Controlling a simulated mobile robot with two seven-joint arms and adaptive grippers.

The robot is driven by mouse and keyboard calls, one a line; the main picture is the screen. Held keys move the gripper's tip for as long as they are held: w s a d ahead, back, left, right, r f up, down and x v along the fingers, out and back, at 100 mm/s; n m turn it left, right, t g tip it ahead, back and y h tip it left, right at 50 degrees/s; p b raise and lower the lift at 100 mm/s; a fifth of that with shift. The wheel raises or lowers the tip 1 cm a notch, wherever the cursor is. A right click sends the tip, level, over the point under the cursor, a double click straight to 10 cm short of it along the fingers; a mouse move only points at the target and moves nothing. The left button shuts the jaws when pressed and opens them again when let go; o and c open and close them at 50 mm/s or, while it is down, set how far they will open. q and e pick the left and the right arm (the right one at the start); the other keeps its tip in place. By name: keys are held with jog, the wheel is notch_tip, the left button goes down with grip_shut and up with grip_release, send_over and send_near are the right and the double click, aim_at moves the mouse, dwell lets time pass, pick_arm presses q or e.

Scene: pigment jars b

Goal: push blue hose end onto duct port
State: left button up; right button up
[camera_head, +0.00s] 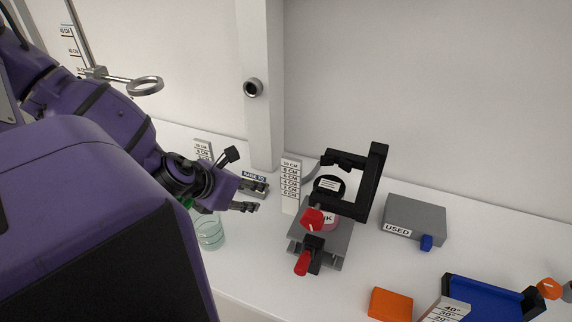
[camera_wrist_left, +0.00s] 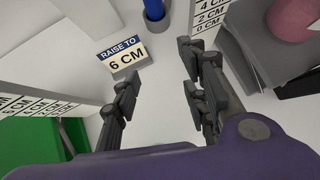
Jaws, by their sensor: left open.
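The duct port (camera_head: 254,88) is a round grey ring with a dark opening, high on the pale upright post. In the left wrist view, a blue cylindrical piece (camera_wrist_left: 155,22), which looks like the blue hose end, stands at the top edge beyond my fingers; its upper part is cut off. I cannot make it out in the head view. My left gripper (camera_head: 243,181) is open and empty above the bench, below the port and left of the jar stand. In the wrist view, its spread fingers (camera_wrist_left: 158,75) have the blue piece beyond the gap. My right gripper is not in view.
A sign (camera_wrist_left: 123,57) reading "RAISE TO 6 CM" lies beyond the gripper. A scale plate (camera_head: 291,186) and a lifting stand with a jar and black frame (camera_head: 378,185) are to the right. A glass beaker (camera_head: 209,232) stands close below my wrist. A grey "USED" box (camera_head: 415,215) sits farther right.

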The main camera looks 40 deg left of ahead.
pick_arm(q)
jog(key=w+f+b, duration=0.1)
jog(key=w+b, duration=0.1)
jog(key=w, duration=0.3)
jog(key=w+f+b, duration=0.1)
jog(key=w+b, duration=0.1)
jog(key=w, duration=0.3)
jog(key=w+f+b, duration=0.1)
jog(key=w+b, duration=0.1)
jog(key=w, duration=0.3)
jog(key=shift+w+a+f, duration=0.1)
jog(key=shift+a+f, duration=0.15)
jog(key=shift+a, duration=0.1)
jog(key=shift+w, duration=0.15)
jog(key=shift+r, duration=0.1)
jog(key=shift+c, duration=0.4)
jog(key=c, duration=0.6)
grip_shut()
jog(key=shift+r, duration=0.1)
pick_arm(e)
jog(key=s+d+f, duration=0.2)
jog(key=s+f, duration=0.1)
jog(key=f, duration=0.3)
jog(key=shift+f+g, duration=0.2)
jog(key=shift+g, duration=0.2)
